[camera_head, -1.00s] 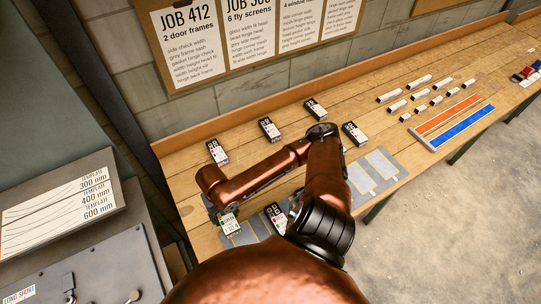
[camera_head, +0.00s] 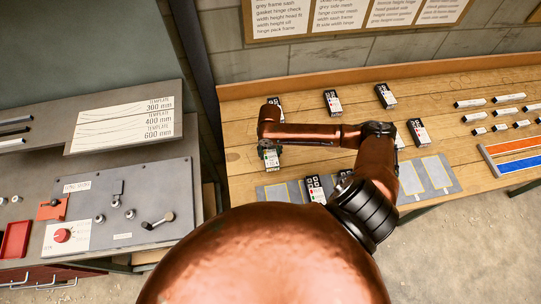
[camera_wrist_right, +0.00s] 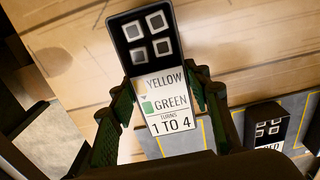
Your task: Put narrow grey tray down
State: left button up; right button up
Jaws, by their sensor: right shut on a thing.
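My right gripper (camera_head: 268,150) is shut on a narrow dark tray (camera_head: 271,158). In the right wrist view this tray (camera_wrist_right: 155,48) has several grey square frames at its far end. The fingers (camera_wrist_right: 160,115) stand on either side of the label. The tray is over the wooden bench, close to the left end of a grey mat (camera_head: 268,192) with yellow outlines. I cannot tell its height above the bench. My left gripper is not in view.
Similar labelled trays stand on the mat (camera_head: 316,190) and along the bench back (camera_head: 333,102); another (camera_head: 418,132) is further right. Empty yellow-outlined places show on the mat's right part (camera_head: 430,176). A control panel (camera_head: 120,205) is at left.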

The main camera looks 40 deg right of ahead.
aim_at(270, 156)
jog(key=shift+w+d+f, duration=0.15)
jog(key=shift+w+f, duration=0.1)
jog(key=shift+f, duration=1.6)
jog(key=o, duration=1.3)
jog(key=shift+f, duration=0.1)
notch_tip(270, 156, up, 12)
jog(key=shift+r, duration=0.15)
